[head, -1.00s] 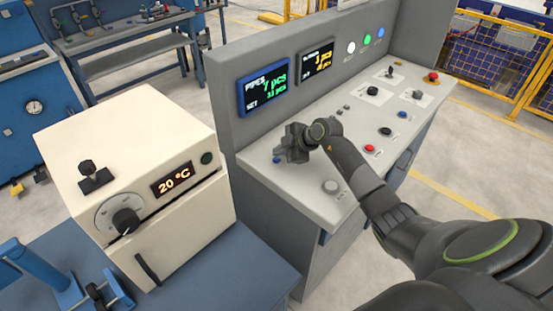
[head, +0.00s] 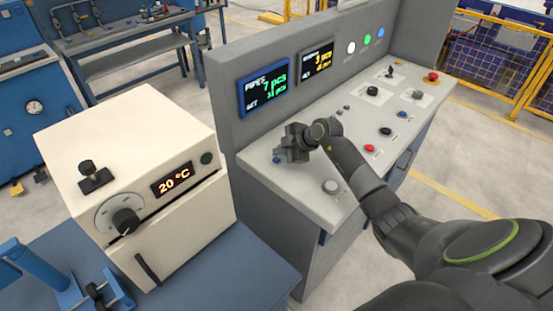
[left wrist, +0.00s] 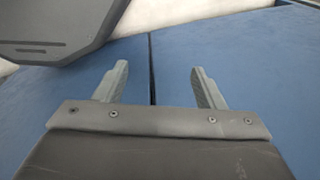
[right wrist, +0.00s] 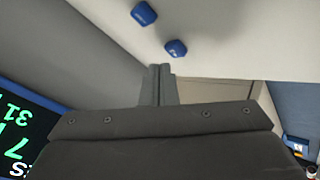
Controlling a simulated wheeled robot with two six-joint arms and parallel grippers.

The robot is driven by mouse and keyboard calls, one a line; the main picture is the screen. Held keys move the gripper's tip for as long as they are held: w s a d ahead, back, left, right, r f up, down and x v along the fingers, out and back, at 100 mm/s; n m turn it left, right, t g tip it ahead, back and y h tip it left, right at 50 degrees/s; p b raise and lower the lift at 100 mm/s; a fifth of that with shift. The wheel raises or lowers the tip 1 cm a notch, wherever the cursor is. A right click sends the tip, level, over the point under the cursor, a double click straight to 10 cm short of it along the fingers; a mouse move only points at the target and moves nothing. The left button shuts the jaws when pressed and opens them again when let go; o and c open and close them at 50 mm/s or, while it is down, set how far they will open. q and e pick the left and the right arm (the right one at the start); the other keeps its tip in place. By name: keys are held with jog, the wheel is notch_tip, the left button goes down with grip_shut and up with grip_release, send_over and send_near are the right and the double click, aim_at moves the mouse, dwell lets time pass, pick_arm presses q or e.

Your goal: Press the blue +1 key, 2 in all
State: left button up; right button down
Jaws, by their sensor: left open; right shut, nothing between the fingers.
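In the head view a small blue key (head: 277,160) shows on the grey console top, just left of my right gripper (head: 290,150). The right wrist view shows two blue keys, one nearer the fingertips (right wrist: 176,48) and one farther off (right wrist: 144,13). I cannot read a +1 on either. My right gripper (right wrist: 158,70) is shut and empty, its tips close to the nearer key; I cannot tell whether they touch. The pipe display (head: 264,88) reads 7 pcs, with a SET line reading about 31 pcs. My left gripper (left wrist: 158,78) is open and empty over a blue surface.
A second display (head: 316,64) stands beside the first. A grey round button (head: 331,187), red button (head: 370,148), black button (head: 386,131) and red mushroom button (head: 433,76) sit on the console. A cream oven (head: 140,170) showing 20 °C stands on a blue table at left.

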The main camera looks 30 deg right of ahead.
jog(key=shift+f, duration=0.15)
jog(key=shift+f, duration=0.25)
jog(key=shift+f, duration=0.4)
dwell(0.5)
dwell(0.4)
jog(key=shift+r+p, duration=0.85)
jog(key=shift+p, duration=0.2)
notch_tip(320, 180, up, 5)
jog(key=p, duration=0.5)
jog(key=shift+p, duration=0.35)
jog(key=shift+a, duration=0.1)
